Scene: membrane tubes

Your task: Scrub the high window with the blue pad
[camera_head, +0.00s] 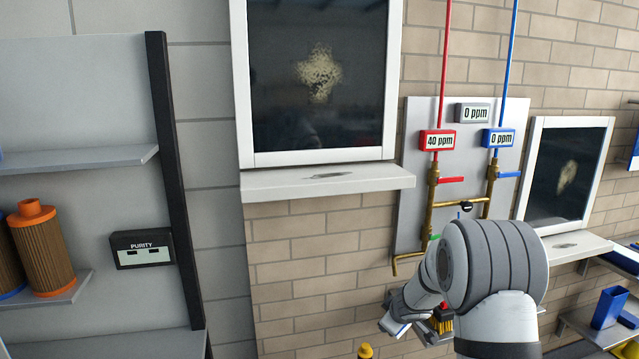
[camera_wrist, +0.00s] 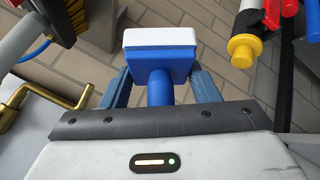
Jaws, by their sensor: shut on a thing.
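My gripper (camera_wrist: 160,84) is shut on the blue handle of the blue pad (camera_wrist: 160,52), which has a white face layer and points away from the wrist. In the head view my gripper hangs low, below the bulky arm joint, and the pad there is small and hard to make out. The larger, higher-looking window (camera_head: 275,50) has a white frame and dark glass with a pale yellowish dirt patch (camera_head: 320,72) near its middle. The pad is well below and right of this window, apart from it.
A white sill (camera_head: 300,184) juts out below the window. A pipe panel (camera_head: 413,180) with red and blue pipes stands to its right. A second dirty window (camera_head: 545,170) is farther right. A shelf unit (camera_head: 80,100) with filters is left. A yellow-ended tool (camera_wrist: 243,50) is near the pad.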

